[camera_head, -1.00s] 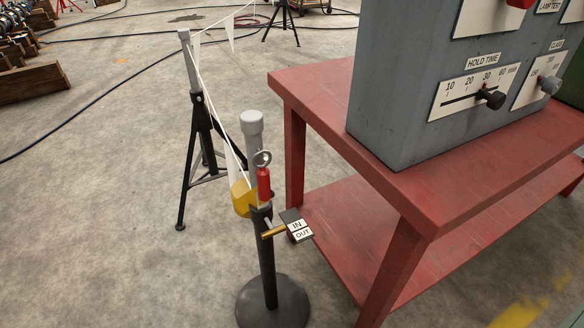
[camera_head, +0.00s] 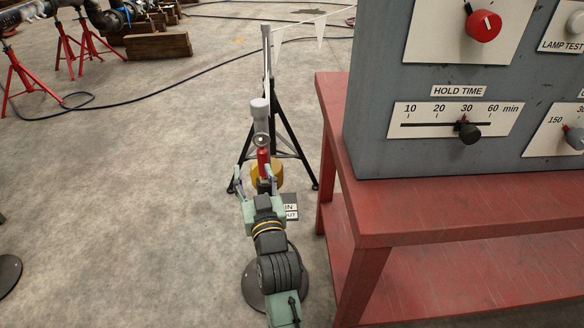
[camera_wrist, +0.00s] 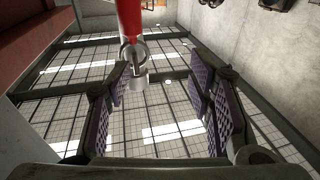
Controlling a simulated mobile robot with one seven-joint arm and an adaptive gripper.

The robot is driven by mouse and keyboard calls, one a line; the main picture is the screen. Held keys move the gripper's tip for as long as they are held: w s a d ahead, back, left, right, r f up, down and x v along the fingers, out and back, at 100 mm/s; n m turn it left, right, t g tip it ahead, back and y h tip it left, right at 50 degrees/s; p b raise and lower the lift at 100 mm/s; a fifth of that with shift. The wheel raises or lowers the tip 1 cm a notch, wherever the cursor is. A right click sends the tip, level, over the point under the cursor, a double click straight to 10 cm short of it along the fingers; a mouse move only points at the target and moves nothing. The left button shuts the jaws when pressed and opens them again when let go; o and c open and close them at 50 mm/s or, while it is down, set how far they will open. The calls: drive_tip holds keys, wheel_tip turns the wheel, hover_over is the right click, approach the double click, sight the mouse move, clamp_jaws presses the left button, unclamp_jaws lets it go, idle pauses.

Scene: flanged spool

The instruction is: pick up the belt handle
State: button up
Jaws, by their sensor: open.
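The handle's lower end is hidden behind my gripper.
A yellow part (camera_head: 278,173) sits just right of the handle. The IN/OUT sign (camera_head: 291,211) is beside my wrist. A red bench (camera_head: 400,215) with a grey control box (camera_head: 375,120) stands close on the right. A black tripod (camera_head: 292,125) is behind.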

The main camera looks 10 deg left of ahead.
sight(264, 159)
drive_tip(key=d+f+h, duration=0.2)
drive_tip(key=d+f, duration=0.1)
drive_tip(key=d, duration=0.1)
drive_tip(key=shift+m, duration=0.3)
drive_tip(key=x, duration=0.2)
drive_tip(key=p+x, duration=0.1)
drive_tip(key=x, duration=0.2)
drive_tip(key=shift+a+f, duration=0.25)
drive_tip(key=p+x, duration=0.1)
drive_tip(key=x, duration=0.1)
drive_tip(key=r+p+x, duration=0.1)
drive_tip(key=x, duration=0.1)
drive_tip(key=shift+w+a+p, duration=0.2)
drive_tip(key=shift+a+p, duration=0.05)
drive_tip(key=shift+p, duration=0.1)
drive_tip(key=shift+w+a+f, duration=0.2)
drive_tip(key=shift+w, duration=0.3)
drive_tip(key=shift+c, duration=0.5)
clamp_jaws()
